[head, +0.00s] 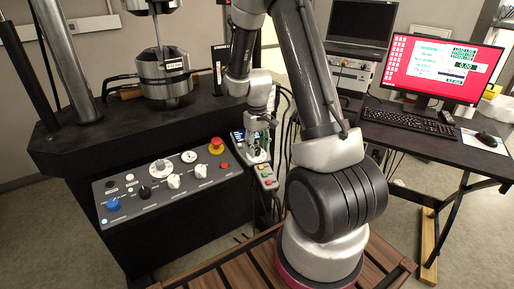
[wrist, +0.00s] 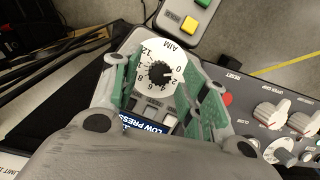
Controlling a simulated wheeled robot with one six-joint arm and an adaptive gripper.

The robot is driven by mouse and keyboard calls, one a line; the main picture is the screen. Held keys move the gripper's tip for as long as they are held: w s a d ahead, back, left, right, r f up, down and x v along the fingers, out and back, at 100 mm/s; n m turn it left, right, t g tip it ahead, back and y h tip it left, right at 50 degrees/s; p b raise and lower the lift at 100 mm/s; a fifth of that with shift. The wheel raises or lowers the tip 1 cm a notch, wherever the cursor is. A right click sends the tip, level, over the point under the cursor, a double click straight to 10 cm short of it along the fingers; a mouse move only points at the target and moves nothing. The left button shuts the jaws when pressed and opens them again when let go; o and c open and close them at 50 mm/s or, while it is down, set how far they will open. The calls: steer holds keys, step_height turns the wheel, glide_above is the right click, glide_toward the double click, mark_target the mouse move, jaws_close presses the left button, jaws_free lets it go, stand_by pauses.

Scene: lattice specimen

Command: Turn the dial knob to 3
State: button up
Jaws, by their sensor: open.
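In the wrist view a small black dial knob (wrist: 161,76) sits at the middle of a round white scale plate (wrist: 147,64) with black numbers and the word AIM. The knob's exact pointer reading is too small to tell. My gripper (wrist: 157,82) is open, with green-padded fingers on the left and right of the dial. I see no clear contact with the knob. In the head view my gripper (head: 258,130) points down over a small unit right of the black machine; the dial is largely hidden there.
A blue LOW PRESS label (wrist: 148,125) lies below the dial. A button box (head: 265,176) is close by, with yellow and green buttons. The sloped control panel (head: 140,205) carries several knobs and a red emergency button (head: 216,143). A desk with a monitor (head: 444,66) stands at the right.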

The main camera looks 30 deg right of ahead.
steer(key=shift+f, duration=0.25)
steer(key=shift+c, duration=0.2)
jaws_close()
steer(key=m+y, duration=0.1)
steer(key=m, duration=0.4)
steer(key=shift+d, duration=0.2)
steer(key=m, duration=0.3)
steer(key=m+t+y, duration=0.1)
steer(key=m, duration=0.2)
steer(key=shift+s+y, duration=0.1)
steer(key=shift+y, duration=0.2)
steer(key=shift+m, duration=0.3)
